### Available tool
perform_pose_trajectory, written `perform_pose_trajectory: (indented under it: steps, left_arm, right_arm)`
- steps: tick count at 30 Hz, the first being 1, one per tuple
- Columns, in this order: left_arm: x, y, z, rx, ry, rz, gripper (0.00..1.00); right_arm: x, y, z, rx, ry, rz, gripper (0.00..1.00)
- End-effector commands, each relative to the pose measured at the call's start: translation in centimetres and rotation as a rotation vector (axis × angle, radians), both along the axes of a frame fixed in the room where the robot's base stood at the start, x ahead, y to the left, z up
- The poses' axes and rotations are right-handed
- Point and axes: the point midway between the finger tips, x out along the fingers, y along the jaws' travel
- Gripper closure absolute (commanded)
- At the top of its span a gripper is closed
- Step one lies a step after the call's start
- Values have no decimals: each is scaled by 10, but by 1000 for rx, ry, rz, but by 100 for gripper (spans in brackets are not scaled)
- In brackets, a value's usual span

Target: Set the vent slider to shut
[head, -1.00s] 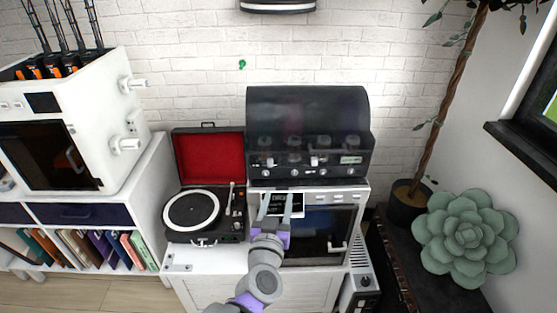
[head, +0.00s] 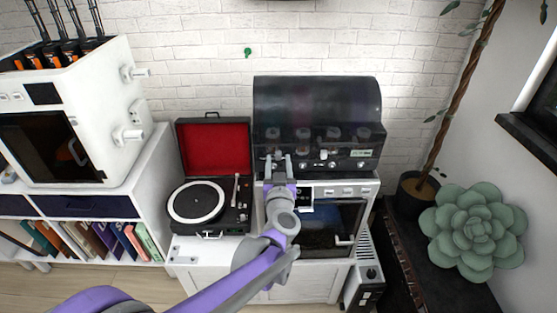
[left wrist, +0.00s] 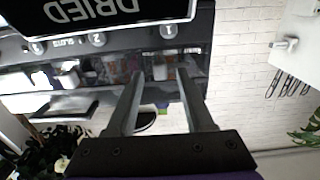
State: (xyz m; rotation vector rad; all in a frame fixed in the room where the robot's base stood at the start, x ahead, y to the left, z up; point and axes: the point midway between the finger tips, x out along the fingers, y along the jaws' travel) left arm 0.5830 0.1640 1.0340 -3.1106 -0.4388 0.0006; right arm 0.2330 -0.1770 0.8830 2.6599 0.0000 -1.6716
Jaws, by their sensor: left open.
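A black unit with a smoky hood (head: 316,105) stands on a white oven-like machine (head: 365,188). Its front panel (head: 345,158) carries several round knobs and small pale sliders. One pale slider (head: 323,155) shows right of my gripper; I cannot read which one is the vent slider. My left gripper (head: 279,160) is at the panel's left part, fingers apart and empty. In the left wrist view the open fingers (left wrist: 158,88) point at the panel, with a pale slider (left wrist: 160,72) between them in the picture. Contact cannot be told. My right gripper is not seen.
A red-lined record player (head: 196,202) stands left of the machine. A white printer-like box (head: 70,125) is further left. A succulent (head: 473,232) and a potted plant (head: 415,195) are at the right. A black sign reading DRIED (left wrist: 95,10) shows upside down in the wrist view.

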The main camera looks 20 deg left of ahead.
Motion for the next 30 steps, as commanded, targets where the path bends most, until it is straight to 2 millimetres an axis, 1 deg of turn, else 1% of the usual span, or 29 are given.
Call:
perform_pose_trajectory:
  steps: [1,4,12,14,18,21,30]
  left_arm:
    - [4,1,0,0,0,1,48]
    - [8,2,0,0,-1,0,48]
    - [9,3,0,0,0,0,48]
    - [9,3,0,0,0,0,58]
    - [9,3,0,0,0,0,84]
    - [9,3,0,0,0,0,100]
    - [9,3,0,0,0,0,100]
  right_arm:
    - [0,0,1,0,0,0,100]
    - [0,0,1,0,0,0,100]
    - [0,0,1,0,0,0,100]
    - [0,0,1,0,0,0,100]
    - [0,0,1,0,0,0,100]
    - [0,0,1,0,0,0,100]
    - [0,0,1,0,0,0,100]
